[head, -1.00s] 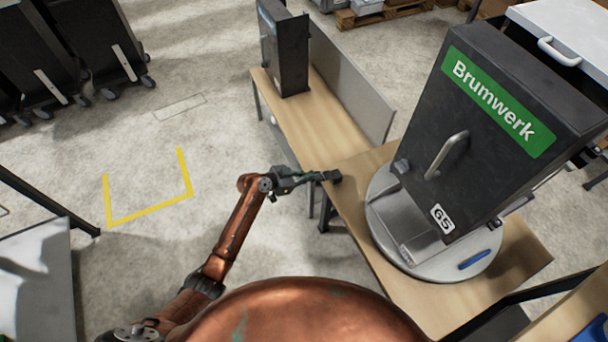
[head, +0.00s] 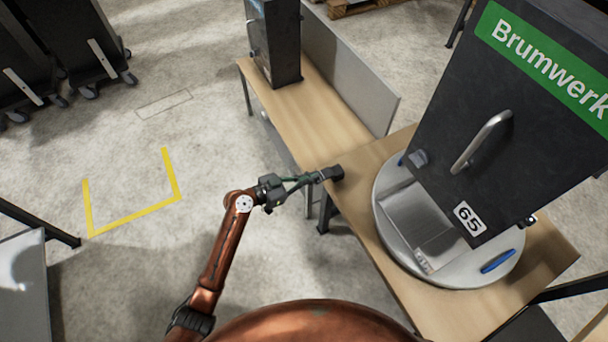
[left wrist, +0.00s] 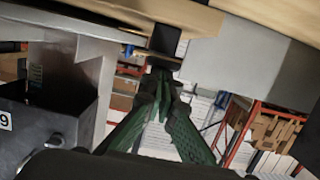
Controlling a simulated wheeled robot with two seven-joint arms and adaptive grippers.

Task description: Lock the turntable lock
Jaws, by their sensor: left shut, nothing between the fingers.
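A round grey turntable (head: 392,232) lies on the wooden table, under a black dispenser (head: 425,175) with a green "Brumwerk" sign and the number 65. A blue lever-like part (head: 498,261) sits on the turntable's front right rim; I cannot tell if it is the lock or what state it is in. My left gripper (head: 334,173) is shut and empty by the table's left edge, left of the turntable and apart from it. Its green fingers and dark tips (left wrist: 163,62) show in the left wrist view. My right gripper is not in view.
The wooden table (head: 350,185) holds the turntable. Behind it, another wooden table (head: 300,110) carries a second dark dispenser (head: 275,50) in front of a grey panel (head: 350,75). Yellow floor tape (head: 135,217) and open floor lie left. Wheeled black bins (head: 45,55) stand far left.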

